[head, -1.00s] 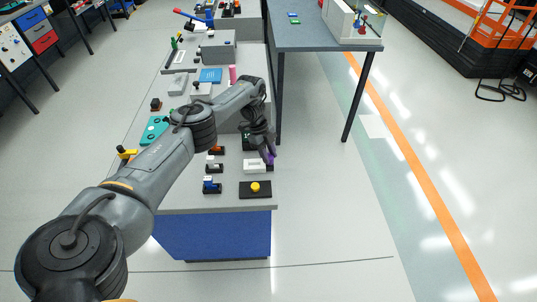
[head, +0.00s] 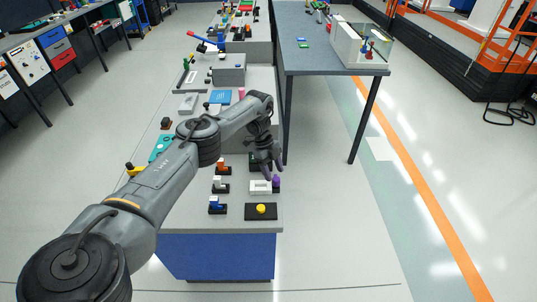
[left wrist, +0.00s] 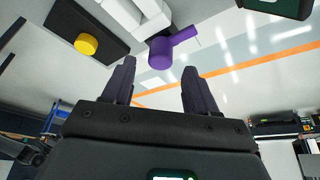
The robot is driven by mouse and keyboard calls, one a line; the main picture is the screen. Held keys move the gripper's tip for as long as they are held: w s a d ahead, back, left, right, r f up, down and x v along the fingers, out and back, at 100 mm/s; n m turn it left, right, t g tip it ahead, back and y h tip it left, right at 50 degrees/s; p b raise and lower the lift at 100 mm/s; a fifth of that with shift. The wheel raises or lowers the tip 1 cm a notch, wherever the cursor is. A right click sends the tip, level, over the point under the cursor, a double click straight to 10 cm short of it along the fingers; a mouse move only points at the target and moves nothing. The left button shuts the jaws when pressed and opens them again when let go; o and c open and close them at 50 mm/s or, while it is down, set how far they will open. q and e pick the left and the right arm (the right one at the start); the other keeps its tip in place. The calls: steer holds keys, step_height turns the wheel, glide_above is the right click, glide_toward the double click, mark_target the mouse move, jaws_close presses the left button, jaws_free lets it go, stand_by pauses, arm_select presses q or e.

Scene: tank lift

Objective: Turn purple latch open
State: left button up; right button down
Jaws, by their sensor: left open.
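The purple latch (head: 276,181) sits at the right end of a white block (head: 259,187) near the front right of the bench. In the left wrist view the latch (left wrist: 162,53) shows a round end and a bar reaching up and right. My left gripper (head: 270,170) is just above and behind the block, pointing down. In the left wrist view its two fingers (left wrist: 157,75) are spread apart with nothing between them. The latch lies beyond the fingertips, and I cannot tell whether they touch it. My right gripper is not in view.
A black plate with a yellow button (head: 261,208) lies in front of the white block. A blue switch (head: 216,204) and an orange switch (head: 222,168) stand to the left. A grey table (head: 322,62) stands behind right. The floor to the right is clear.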

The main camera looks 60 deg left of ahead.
arm_select(q)
steer(key=p+v, duration=0.1)
steer(key=v, duration=0.6)
steer(key=shift+a+r+p, duration=0.2)
steer(key=shift+r+p, duration=0.15)
steer(key=shift+p, duration=0.05)
steer(key=shift+s, duration=0.1)
